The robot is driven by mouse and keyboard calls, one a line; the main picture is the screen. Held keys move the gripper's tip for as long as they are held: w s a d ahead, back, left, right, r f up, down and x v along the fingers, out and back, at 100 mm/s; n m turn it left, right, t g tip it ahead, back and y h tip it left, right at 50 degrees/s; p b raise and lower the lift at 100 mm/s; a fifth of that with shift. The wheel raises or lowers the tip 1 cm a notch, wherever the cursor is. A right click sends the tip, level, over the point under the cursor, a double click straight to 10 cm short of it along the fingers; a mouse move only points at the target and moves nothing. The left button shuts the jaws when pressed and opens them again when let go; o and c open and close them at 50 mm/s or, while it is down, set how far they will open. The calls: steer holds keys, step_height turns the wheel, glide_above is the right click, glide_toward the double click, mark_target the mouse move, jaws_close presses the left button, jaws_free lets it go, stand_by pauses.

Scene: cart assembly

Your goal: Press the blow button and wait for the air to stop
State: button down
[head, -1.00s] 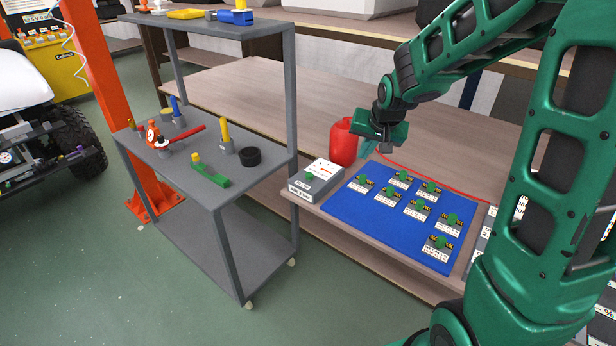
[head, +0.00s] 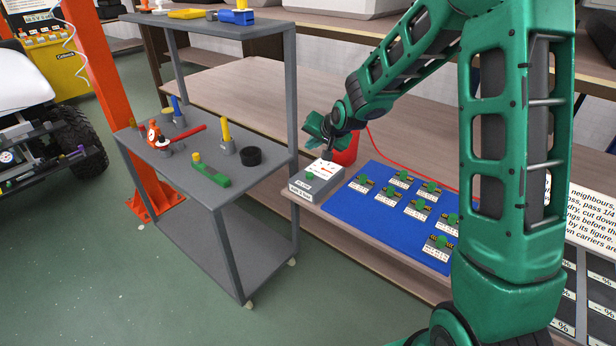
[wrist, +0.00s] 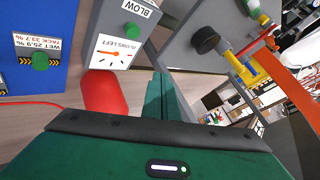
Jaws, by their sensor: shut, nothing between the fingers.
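The grey blow box (head: 326,187) stands at the left end of the bench, beside the blue mat. Its green blow button (head: 309,176) is near the front, with a dial face (head: 325,169) behind it. In the wrist view the box (wrist: 98,30) reads BLOW next to the green button (wrist: 131,30), and its dial reads BLOWS LEFT with an orange needle. My gripper (head: 328,156) is shut and empty, pointing down above the back of the box, behind the button. Whether the fingertips touch the box is not clear. The button is uncovered.
A red canister (head: 346,152) stands behind the box, partly hidden by my gripper; a red hose runs along the bench. The blue mat (head: 340,207) holds several labelled cards with green knobs. A grey cart (head: 216,130) with tools stands close at the left.

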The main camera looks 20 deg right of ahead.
mark_target(311, 177)
steer(key=shift+f, duration=4.15)
steer(key=shift+f, duration=0.2)
steer(key=shift+f, duration=0.2)
steer(key=shift+f, duration=0.5)
steer(key=shift+r, duration=0.95)
steer(key=shift+r, duration=0.1)
steer(key=shift+r, duration=2.4)
